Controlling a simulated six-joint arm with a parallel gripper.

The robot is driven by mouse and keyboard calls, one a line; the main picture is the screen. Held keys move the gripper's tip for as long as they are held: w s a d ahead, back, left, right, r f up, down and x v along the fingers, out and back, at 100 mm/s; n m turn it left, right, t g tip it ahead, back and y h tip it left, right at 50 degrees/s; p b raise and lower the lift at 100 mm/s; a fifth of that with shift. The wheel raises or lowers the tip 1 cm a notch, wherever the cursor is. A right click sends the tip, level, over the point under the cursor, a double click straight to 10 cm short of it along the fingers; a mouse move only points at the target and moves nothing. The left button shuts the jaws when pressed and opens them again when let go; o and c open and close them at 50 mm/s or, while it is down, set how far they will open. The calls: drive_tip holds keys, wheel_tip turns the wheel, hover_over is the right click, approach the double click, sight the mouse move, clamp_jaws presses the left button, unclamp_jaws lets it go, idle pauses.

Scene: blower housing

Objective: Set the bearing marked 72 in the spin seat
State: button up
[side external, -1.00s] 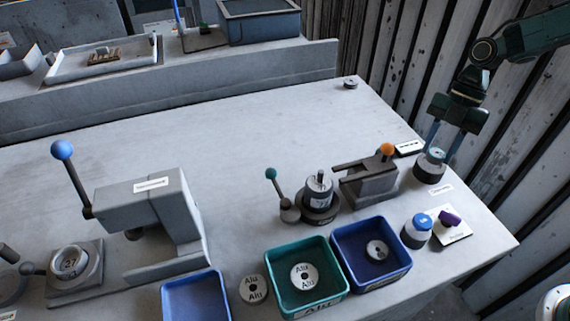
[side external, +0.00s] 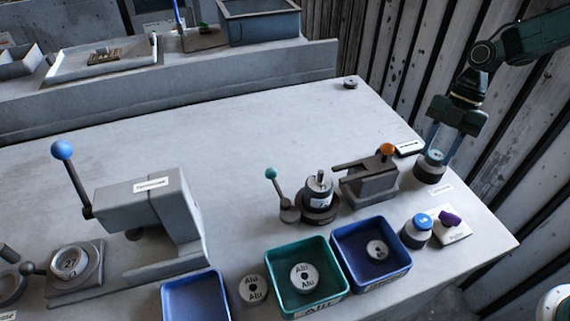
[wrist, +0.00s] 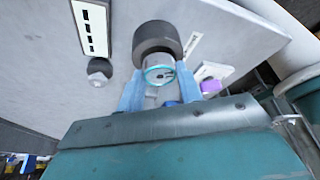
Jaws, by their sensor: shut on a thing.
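My gripper (side external: 440,150) is at the right end of the bench, its fingers shut on a small metal cylinder with a teal ring (wrist: 160,75). In the side view this piece (side external: 435,157) is at the top of a dark round cylinder (side external: 430,174); whether it rests on it is unclear. In the wrist view the dark cylinder (wrist: 157,37) is just beyond the held piece. No 72 is legible on the held piece. A ring with unclear marks (side external: 70,262) sits in the left fixture. I cannot tell which fixture is the spin seat.
Nearby stand an orange-knobbed fixture (side external: 370,180), a teal-knobbed lever (side external: 275,190) beside a spindle station (side external: 318,200), and a blue-topped cylinder (side external: 417,232). Teal (side external: 325,297) and blue (side external: 400,268) bins hold discs. A blue-knobbed press (side external: 150,210) is left. The bench middle is clear.

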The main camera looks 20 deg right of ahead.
drive_tip(key=shift+f, duration=0.45)
idle(0.5)
drive_tip(key=o, duration=1)
drive_tip(key=shift+o, duration=0.5)
drive_tip(key=shift+w, duration=0.1)
drive_tip(key=shift+c, duration=1.4)
drive_tip(key=o, duration=0.3)
drive_tip(key=shift+a+r, duration=0.1)
drive_tip(key=shift+r, duration=3.6)
